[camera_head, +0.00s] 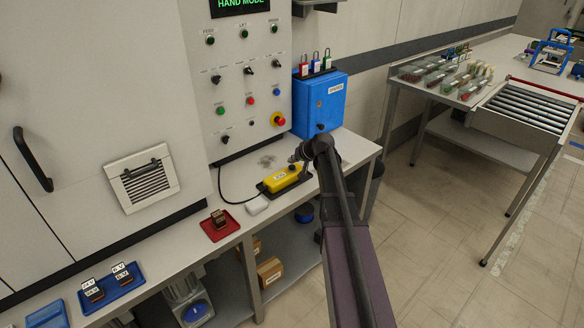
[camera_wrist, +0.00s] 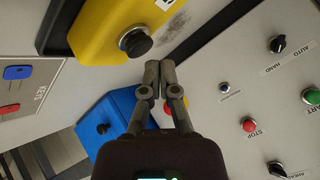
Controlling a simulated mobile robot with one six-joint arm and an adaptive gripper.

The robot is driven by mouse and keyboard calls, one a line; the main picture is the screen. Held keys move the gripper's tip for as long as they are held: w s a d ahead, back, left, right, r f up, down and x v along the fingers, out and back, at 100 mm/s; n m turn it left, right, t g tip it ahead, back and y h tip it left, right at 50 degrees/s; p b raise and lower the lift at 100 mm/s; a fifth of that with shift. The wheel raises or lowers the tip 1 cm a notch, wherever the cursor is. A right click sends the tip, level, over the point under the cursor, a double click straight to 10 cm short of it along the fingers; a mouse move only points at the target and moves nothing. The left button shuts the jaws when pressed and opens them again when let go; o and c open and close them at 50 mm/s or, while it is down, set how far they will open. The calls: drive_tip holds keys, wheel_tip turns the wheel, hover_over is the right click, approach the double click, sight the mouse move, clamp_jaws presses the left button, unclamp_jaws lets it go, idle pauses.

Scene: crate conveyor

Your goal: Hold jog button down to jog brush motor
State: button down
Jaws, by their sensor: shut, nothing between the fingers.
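A yellow pendant box (camera_head: 281,180) lies on the bench on a dark base, with a cable running to the left. The wrist view shows the yellow box (camera_wrist: 96,28) close up, with a black push button (camera_wrist: 136,43) in a metal ring; I take it for the jog button. My gripper (camera_head: 296,157) is over the far right end of the box. In the wrist view my gripper (camera_wrist: 159,66) is shut and empty, its tips beside the black button in the picture. I cannot tell whether they touch anything. The button's label is not readable.
The control panel (camera_head: 238,85) behind has several switches, and its display (camera_head: 238,4) reads "HAND MODE". A blue box (camera_head: 318,103) with padlocks on top stands behind my gripper. A white block (camera_head: 257,206) and a red tray (camera_head: 220,225) lie to the left.

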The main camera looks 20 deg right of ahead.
sight(292, 167)
drive_tip(key=shift+f+b, duration=0.8)
idle(1.0)
drive_tip(key=shift+r, duration=0.1)
idle(2.5)
drive_tip(key=shift+r+p, duration=0.8)
drive_tip(key=shift+p, duration=0.1)
drive_tip(key=shift+r, duration=0.1)
drive_tip(key=shift+r+p, duration=2.4)
drive_tip(key=shift+p, duration=0.15)
drive_tip(key=s+a+r+n+g+h+p, duration=0.1)
drive_tip(key=s+a+g+p, duration=0.1)
drive_tip(key=s+a, duration=0.4)
drive_tip(key=s+a+r+n+g+h+p, duration=0.1)
drive_tip(key=s+a+p, duration=0.4)
drive_tip(key=s, duration=0.8)
drive_tip(key=s+a+r+n+g+h+p, duration=0.1)
drive_tip(key=s+a+r+n+g+p, duration=0.1)
drive_tip(key=s+a+g, duration=0.3)
drive_tip(key=s+a+p, duration=0.1)
drive_tip(key=s+a, duration=0.3)
drive_tip(key=s, duration=0.1)
drive_tip(key=shift+s+a+r+h, duration=0.2)
drive_tip(key=shift+s+r+h, duration=0.15)
drive_tip(key=shift+r+h, duration=0.05)
